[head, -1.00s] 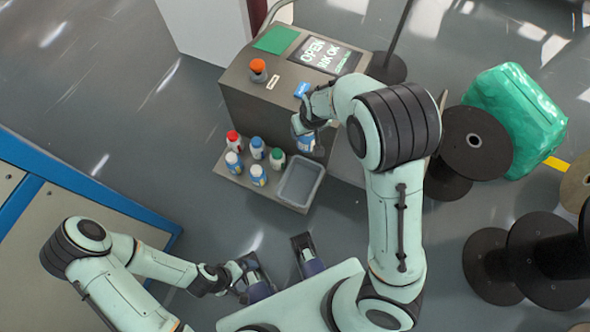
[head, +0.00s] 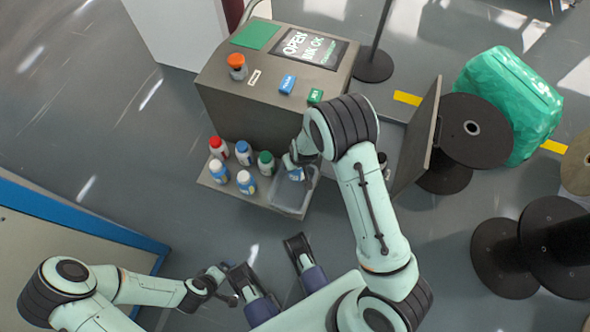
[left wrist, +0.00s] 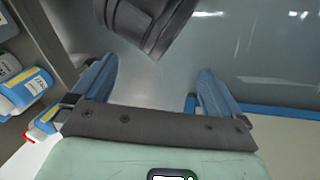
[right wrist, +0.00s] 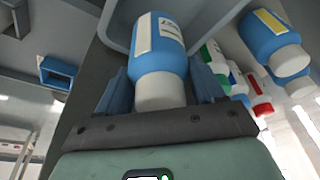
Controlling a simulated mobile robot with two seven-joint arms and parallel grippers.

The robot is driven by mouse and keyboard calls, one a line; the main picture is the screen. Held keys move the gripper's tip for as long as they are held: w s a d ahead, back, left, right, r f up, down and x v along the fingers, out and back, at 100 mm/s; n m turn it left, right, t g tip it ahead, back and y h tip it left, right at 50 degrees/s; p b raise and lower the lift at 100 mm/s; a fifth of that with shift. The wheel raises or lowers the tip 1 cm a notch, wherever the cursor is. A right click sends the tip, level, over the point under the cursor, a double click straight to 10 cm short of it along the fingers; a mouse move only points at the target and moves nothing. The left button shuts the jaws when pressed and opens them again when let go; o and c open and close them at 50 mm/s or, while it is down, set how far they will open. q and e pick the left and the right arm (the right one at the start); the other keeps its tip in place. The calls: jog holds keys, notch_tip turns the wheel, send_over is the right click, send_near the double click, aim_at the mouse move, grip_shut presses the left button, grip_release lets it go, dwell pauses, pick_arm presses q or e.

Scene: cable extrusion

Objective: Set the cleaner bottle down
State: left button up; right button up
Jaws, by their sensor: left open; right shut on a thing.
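The cleaner bottle (right wrist: 158,48), blue with a pale label and white end, is between the fingers of my right gripper (right wrist: 163,88). In the head view my right gripper (head: 300,163) is over the grey tray (head: 289,207) on the machine's low shelf, and the arm partly hides the bottle. The tray's rim also shows beside the bottle in the right wrist view (right wrist: 204,40); I cannot tell whether the bottle touches its floor. My left gripper (head: 221,283) is low at the left, its fingers apart and empty in the left wrist view (left wrist: 155,85).
Several bottles with red, blue and green caps stand left of the tray, including a red-capped one (head: 218,147). The grey machine (head: 270,105) rises behind. An open panel (head: 419,140) and black spools (head: 470,130) stand to the right.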

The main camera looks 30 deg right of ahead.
pick_arm(q)
jog(key=shift+w+a+f+t+b, duration=0.15)
jog(key=shift+w+a+f+b, duration=0.15)
jog(key=shift+w, duration=0.15)
jog(key=shift+w+a+f+t+b, duration=0.2)
jog(key=shift+w+f, duration=0.1)
jog(key=shift+w, duration=0.2)
jog(key=shift+w+a+f+t+b, duration=0.2)
jog(key=shift+w+f+b, duration=0.1)
jog(key=shift+w, duration=0.15)
pick_arm(e)
jog(key=shift+f, duration=2.45)
jog(key=shift+f, duration=0.2)
jog(key=o, duration=1.2)
pick_arm(q)
jog(key=shift+w+f, duration=0.1)
pick_arm(e)
jog(key=shift+r, duration=0.15)
